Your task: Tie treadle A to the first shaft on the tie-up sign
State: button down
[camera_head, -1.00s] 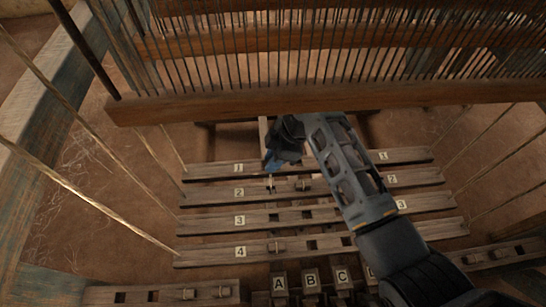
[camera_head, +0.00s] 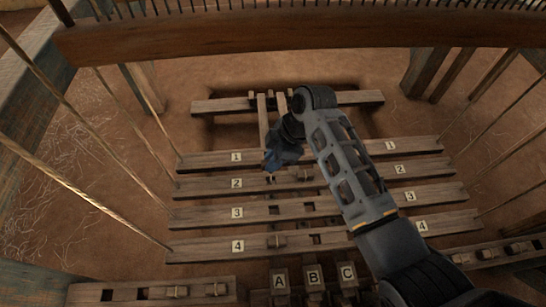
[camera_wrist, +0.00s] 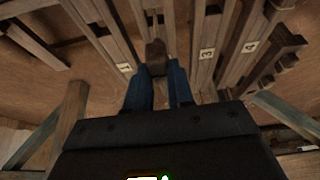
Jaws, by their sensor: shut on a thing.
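Wooden bars marked 1 (camera_head: 207,162), 2 (camera_head: 206,189), 3 (camera_head: 200,216) and 4 (camera_head: 195,250) lie one before another in the head view. Treadle A (camera_head: 280,284) is at the bottom edge, its lettered end showing. My gripper (camera_head: 274,165) is over bars 1 and 2, left of centre, and hides part of them. In the wrist view its two blue fingers (camera_wrist: 160,88) are shut on a dark brown wooden peg (camera_wrist: 156,56). Whether the peg sits in a bar's hole or above it, I cannot tell. No tie-up sign is in view.
Treadles B (camera_head: 314,282) and C (camera_head: 348,277) stand beside A. Other pegs sit on bar 2 (camera_head: 305,174) and bar 4 (camera_head: 277,241). A pegged board (camera_head: 150,291) is at the lower left. Slanting cords (camera_head: 85,198) flank the bars; a beam (camera_head: 280,37) crosses above.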

jog(key=shift+f+b, duration=1.45)
jog(key=shift+f, duration=0.3)
jog(key=shift+f+b, duration=1.15)
jog(key=shift+f, duration=0.9)
jog(key=c, duration=0.9)
grip_release()
jog(key=p+v, duration=1)
jog(key=v, duration=0.4)
jog(key=shift+d+r, duration=0.2)
jog(key=shift+r, duration=0.1)
